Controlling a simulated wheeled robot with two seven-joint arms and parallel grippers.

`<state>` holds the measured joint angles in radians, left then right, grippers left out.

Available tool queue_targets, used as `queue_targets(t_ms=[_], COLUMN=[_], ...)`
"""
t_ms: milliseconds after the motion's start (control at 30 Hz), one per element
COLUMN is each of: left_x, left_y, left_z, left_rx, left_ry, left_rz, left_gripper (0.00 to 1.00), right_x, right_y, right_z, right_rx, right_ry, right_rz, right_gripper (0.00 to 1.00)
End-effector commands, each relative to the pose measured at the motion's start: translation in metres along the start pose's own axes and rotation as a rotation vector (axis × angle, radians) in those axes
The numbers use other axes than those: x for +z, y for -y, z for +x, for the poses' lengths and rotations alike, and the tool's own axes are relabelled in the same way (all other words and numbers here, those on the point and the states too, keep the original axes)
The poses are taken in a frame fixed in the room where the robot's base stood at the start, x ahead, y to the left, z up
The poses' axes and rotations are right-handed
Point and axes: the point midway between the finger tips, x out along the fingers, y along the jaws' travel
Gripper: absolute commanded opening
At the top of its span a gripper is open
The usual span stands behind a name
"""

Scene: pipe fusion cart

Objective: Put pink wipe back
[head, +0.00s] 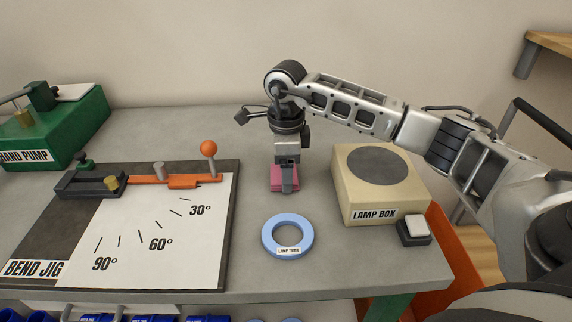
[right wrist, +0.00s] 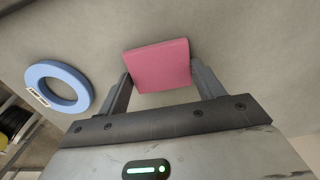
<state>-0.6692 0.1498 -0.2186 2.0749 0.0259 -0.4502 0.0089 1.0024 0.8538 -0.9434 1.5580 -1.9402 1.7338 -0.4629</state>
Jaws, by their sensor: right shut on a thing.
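The pink wipe (head: 278,184) is a flat pink block in the middle of the grey bench in the head view, between the bend jig and the lamp box. My right gripper (head: 287,180) points down over it and is shut on it. In the right wrist view, the pink wipe (right wrist: 160,66) sits between the two fingers of my right gripper (right wrist: 160,85). Whether the wipe touches the bench or hangs just above it I cannot tell. My left gripper is not in view.
A blue ring of tape (head: 288,236) lies in front of the wipe. The lamp box (head: 408,196) and a small white-topped switch (head: 414,230) are to the right. The bend jig (head: 215,265) and green hand pump (head: 75,130) are left. The bench behind is clear.

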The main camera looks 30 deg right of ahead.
Motion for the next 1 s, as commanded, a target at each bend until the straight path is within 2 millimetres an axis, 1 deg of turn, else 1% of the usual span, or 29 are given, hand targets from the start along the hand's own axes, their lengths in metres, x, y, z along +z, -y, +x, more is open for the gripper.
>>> queue_targets(t_ms=[167, 267, 300, 367, 633, 700, 767, 867, 1000], left_x=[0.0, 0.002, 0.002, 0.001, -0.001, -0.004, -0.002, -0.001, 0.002], left_y=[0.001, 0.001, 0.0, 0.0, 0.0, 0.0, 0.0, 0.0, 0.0], left_z=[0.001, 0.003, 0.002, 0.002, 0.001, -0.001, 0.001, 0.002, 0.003], left_rx=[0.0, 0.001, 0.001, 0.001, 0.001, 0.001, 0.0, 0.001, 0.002], left_ry=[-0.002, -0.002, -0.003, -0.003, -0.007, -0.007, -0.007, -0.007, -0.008], left_rz=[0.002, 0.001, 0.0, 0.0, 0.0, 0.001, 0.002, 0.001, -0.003], left_gripper=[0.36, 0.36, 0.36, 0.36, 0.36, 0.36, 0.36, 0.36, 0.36], right_x=[0.0, 0.0, 0.0, 0.0, 0.0, 0.0, 0.001, 0.001, 0.001], right_y=[0.0, 0.0, 0.0, 0.0, 0.0, 0.0, 0.001, 0.001, 0.001], right_z=[0.0, 0.004, 0.003, 0.003, 0.002, -0.002, -0.006, -0.021, -0.051], right_rx=[0.0, 0.0, -0.001, 0.0, 0.0, -0.001, -0.002, -0.005, -0.006], right_ry=[0.001, 0.001, 0.001, 0.001, 0.001, 0.001, 0.002, 0.003, 0.004], right_rz=[0.0, 0.0, 0.0, 0.0, 0.0, 0.0, 0.0, -0.001, 0.0], right_gripper=[0.49, 0.49, 0.73, 0.89, 0.89, 0.89, 0.89, 0.89, 0.89])
